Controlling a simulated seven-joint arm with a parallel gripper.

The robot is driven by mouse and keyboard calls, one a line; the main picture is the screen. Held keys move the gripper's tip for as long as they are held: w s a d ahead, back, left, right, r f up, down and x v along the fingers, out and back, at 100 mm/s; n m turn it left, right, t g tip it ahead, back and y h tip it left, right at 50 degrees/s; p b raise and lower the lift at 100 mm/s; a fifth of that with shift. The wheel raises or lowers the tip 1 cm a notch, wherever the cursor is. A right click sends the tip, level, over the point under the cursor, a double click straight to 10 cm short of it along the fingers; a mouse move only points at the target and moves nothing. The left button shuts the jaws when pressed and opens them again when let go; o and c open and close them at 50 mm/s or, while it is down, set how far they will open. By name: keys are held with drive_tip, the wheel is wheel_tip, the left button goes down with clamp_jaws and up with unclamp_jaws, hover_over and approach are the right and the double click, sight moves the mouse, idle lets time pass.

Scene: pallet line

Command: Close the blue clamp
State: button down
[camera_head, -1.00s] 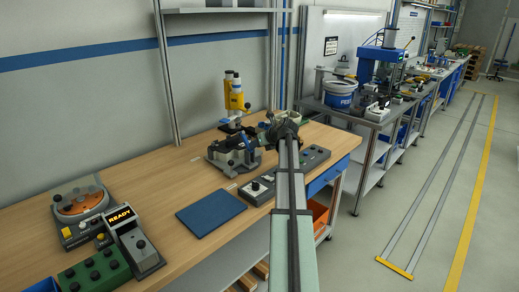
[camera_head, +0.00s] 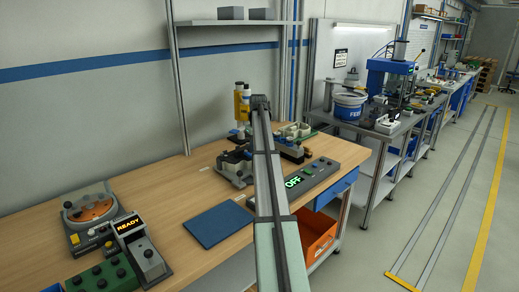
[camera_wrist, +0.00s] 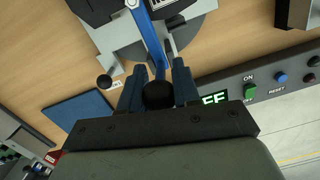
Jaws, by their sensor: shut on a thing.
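The blue clamp is seen from above in the wrist view, its blue lever (camera_wrist: 149,35) running from the grey fixture (camera_wrist: 100,40) down to a round black knob (camera_wrist: 158,95). My gripper (camera_wrist: 159,72) is shut on the knob end of the lever, one finger on each side. In the head view the dark clamp fixture (camera_head: 236,168) stands on the bench, partly behind my arm. My fingers and the lever are hidden there.
A control panel (camera_head: 325,177) with a green OFF display lies right of the clamp. A blue mat (camera_head: 218,224) lies in front. A yellow microscope-like device (camera_head: 241,105) stands behind. A READY box (camera_head: 145,250) and dial unit (camera_head: 90,212) are at left.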

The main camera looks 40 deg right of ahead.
drive_tip(key=shift+w+f+g, duration=0.1)
drive_tip(key=shift+w+g, duration=0.2)
drive_tip(key=shift+g, duration=0.2)
drive_tip(key=c, duration=0.9)
unclamp_jaws()
drive_tip(key=shift+o, duration=0.2)
wheel_tip(320, 180, up, 14)
drive_tip(key=shift+w+a, duration=0.2)
drive_tip(key=shift+a, duration=0.05)
drive_tip(key=shift+f, duration=0.15)
